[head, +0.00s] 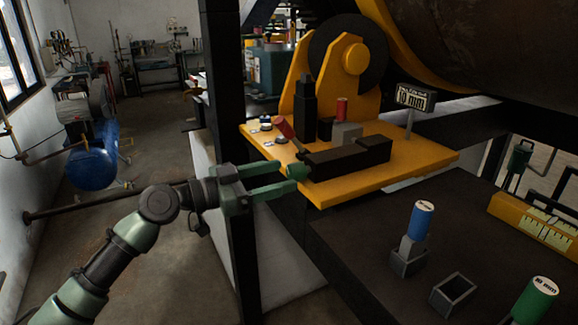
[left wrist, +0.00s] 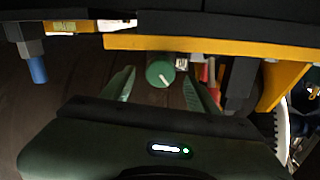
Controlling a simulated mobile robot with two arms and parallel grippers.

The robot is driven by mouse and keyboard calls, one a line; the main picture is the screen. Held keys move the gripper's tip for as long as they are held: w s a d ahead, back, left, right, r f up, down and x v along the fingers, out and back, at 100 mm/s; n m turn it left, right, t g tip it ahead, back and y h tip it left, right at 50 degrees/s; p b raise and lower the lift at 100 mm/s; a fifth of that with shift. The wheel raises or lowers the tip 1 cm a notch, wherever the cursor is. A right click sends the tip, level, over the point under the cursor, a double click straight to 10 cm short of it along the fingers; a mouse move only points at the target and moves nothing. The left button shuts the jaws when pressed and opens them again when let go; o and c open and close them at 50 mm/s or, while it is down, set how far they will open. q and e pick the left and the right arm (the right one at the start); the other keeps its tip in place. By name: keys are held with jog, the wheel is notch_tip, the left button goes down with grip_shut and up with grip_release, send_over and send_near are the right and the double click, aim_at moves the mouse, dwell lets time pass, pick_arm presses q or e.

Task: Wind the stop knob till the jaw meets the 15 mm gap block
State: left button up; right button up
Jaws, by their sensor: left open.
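The green stop knob (head: 298,171) sits at the near end of a dark slide body (head: 345,158) on a yellow plate. My left gripper (head: 286,177) is open, its fingers level with the knob. In the left wrist view the knob (left wrist: 160,73), with a white pointer line, lies between the open fingers (left wrist: 160,88), with gaps on both sides. A grey block with a red handle (head: 342,108) stands behind the slide body. I cannot tell whether the jaw touches it. A sign (head: 415,97) seems to read 10 mm. My right gripper is not in view.
On the dark bench are a blue-handled block (head: 421,220), an empty grey holder (head: 453,291) and a green-handled block (head: 538,299). A dark upright (head: 228,120) stands behind my left wrist.

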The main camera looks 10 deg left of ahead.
aim_at(289, 173)
pick_arm(q)
jog(key=shift+p+x, duration=0.45)
jog(key=shift+x, duration=0.75)
jog(key=shift+w+d, duration=0.25)
jog(key=shift+w, duration=0.05)
jog(key=shift+f, duration=0.1)
grip_shut()
jog(key=m+b, duration=0.1)
jog(key=b, duration=0.2)
jog(key=m+b, duration=0.1)
jog(key=b, duration=0.2)
jog(key=shift+f, duration=0.3)
jog(key=shift+r+m+b, duration=0.3)
jog(key=shift+m+b, duration=0.1)
jog(key=shift+b, duration=0.5)
